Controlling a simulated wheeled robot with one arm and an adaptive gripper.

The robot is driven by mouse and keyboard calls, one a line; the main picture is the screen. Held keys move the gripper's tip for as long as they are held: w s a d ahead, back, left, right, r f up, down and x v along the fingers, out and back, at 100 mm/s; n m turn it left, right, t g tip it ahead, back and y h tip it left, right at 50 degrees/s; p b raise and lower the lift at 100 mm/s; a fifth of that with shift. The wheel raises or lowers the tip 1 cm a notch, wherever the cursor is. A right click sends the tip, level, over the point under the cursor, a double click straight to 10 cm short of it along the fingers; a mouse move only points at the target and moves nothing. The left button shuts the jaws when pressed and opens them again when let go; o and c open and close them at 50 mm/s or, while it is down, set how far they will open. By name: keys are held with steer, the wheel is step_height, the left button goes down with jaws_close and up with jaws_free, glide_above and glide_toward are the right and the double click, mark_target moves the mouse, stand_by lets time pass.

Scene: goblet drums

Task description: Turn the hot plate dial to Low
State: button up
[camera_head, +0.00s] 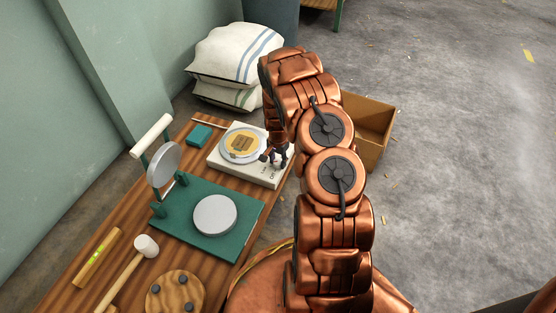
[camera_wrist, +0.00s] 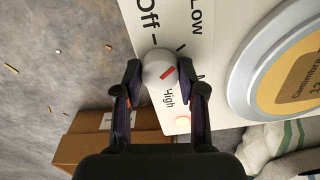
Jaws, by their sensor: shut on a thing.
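The hot plate (camera_head: 262,172) is a cream box on the wooden bench, with a round plate on top. Its dial (camera_wrist: 159,62) is a pale round knob with a red mark, seen in the wrist view. The mark lies on the knob's side towards High and a partly hidden label starting with M. The Off and Low labels (camera_wrist: 195,16) stand at the top. My gripper (camera_wrist: 160,74) is shut on the dial, one finger on each side. It also shows at the hot plate's front side in the head view (camera_head: 275,158).
A yellow disc with a label (camera_head: 241,144) lies on the hot plate. A green press (camera_head: 185,224), a mallet (camera_head: 146,247), a level (camera_head: 98,259) and a teal block (camera_head: 199,135) are on the bench. A cardboard box (camera_head: 370,125) stands on the floor beyond my arm; sacks (camera_head: 236,55) lie behind.

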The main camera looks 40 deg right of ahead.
mark_target(278, 161)
steer(key=shift+m, duration=0.6)
steer(key=o, duration=1.1)
steer(key=shift+o, duration=0.2)
steer(key=shift+r, duration=0.1)
steer(key=shift+w+d+r, duration=0.1)
steer(key=shift+r, duration=0.75)
step_height(278, 161, up, 10)
